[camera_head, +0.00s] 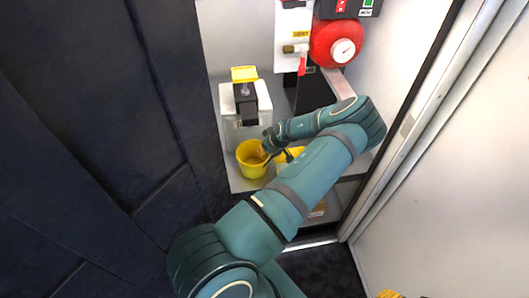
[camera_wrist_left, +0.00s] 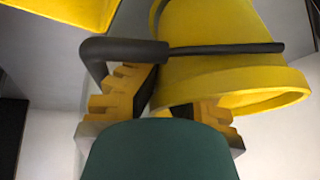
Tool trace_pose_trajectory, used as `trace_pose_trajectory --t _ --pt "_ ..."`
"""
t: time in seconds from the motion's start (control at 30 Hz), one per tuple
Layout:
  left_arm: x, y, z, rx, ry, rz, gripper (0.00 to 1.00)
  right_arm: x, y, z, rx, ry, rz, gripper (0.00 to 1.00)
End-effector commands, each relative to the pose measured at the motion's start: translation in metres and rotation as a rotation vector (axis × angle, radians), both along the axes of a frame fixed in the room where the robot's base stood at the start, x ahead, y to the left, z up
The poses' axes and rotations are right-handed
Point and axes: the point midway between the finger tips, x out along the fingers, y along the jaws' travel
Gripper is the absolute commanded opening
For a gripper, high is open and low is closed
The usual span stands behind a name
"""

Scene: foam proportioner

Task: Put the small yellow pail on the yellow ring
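A yellow pail (camera_head: 250,161) stands on the grey shelf, near its front left. A second yellow thing (camera_head: 290,153) is right of it, mostly behind my left arm, and I cannot tell if it is the ring. My left gripper (camera_head: 268,146) is at the pail's upper right side. In the left wrist view a yellow pail (camera_wrist_left: 222,45) fills the upper right, with a dark handle across it. The left gripper (camera_wrist_left: 170,105) has its yellow ridged fingers apart, by the pail's rim, one partly hidden by it. A yellow-black bit at the bottom edge may be my right gripper (camera_head: 390,294).
A red round gauge unit (camera_head: 338,42) and a white panel with a red lever (camera_head: 301,66) are at the back. A dark device with a yellow top (camera_head: 245,88) stands behind the pail. A dark wall is left, a pale door frame (camera_head: 405,125) right.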

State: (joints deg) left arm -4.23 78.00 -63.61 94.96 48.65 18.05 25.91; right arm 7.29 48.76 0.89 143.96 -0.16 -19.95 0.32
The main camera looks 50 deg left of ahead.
Motion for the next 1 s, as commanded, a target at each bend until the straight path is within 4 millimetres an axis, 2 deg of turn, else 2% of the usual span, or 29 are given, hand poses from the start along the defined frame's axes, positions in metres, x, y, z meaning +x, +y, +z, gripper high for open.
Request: trace_pose_trajectory --t 0.07,0.4,0.5,0.83,1.0 --pt "-0.001 0.004 -0.007 0.001 -0.001 0.001 0.00 0.001 0.000 -0.003 0.000 -0.002 -0.001 0.47" --pt "-0.001 0.004 -0.009 0.000 -0.001 0.000 0.00 0.001 0.000 -0.006 0.000 -0.003 -0.001 0.47" --pt "-0.001 0.003 -0.008 0.000 -0.001 0.000 0.34 0.001 0.000 -0.005 0.000 -0.003 -0.001 0.47" --pt "-0.001 0.003 -0.007 0.000 -0.001 0.000 0.34 0.001 0.000 -0.003 0.000 -0.003 -0.001 0.47" --pt "0.001 -0.003 0.009 0.000 -0.002 -0.001 0.34 0.000 0.000 0.002 0.000 -0.001 0.000 0.47"
